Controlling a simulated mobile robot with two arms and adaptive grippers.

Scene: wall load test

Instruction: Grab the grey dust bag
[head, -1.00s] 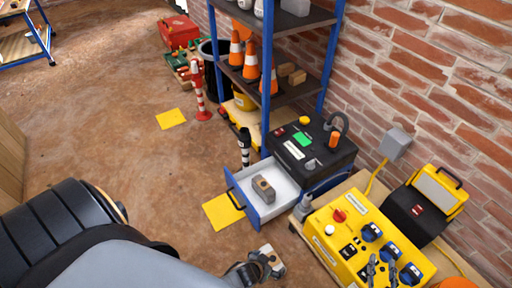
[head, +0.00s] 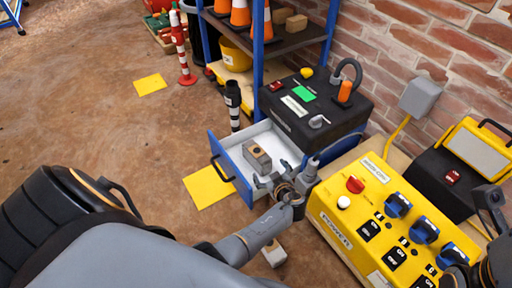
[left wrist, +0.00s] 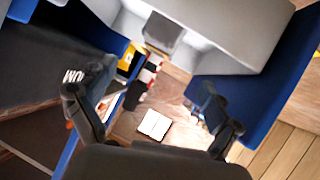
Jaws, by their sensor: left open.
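The grey dust bag (head: 257,157), a small grey-brown block with a round dark hole, lies in the open white-lined drawer (head: 230,158) with blue sides. In the left wrist view a grey block, seemingly the bag (left wrist: 165,32), shows at the top against the white liner. My left gripper (head: 287,175) is open and empty at the drawer's near right side, right of and below the bag in the picture. Its spread fingers (left wrist: 150,108) also show in the left wrist view. Dark parts of my right gripper (head: 472,238) show at the lower right; its jaws are unclear.
A black machine (head: 312,110) stands behind the drawer. A yellow power box (head: 375,215) stands close on the right. A black-and-white post (head: 233,105) stands by the drawer's far corner. A pale block (head: 273,254) lies on the floor, partly hidden.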

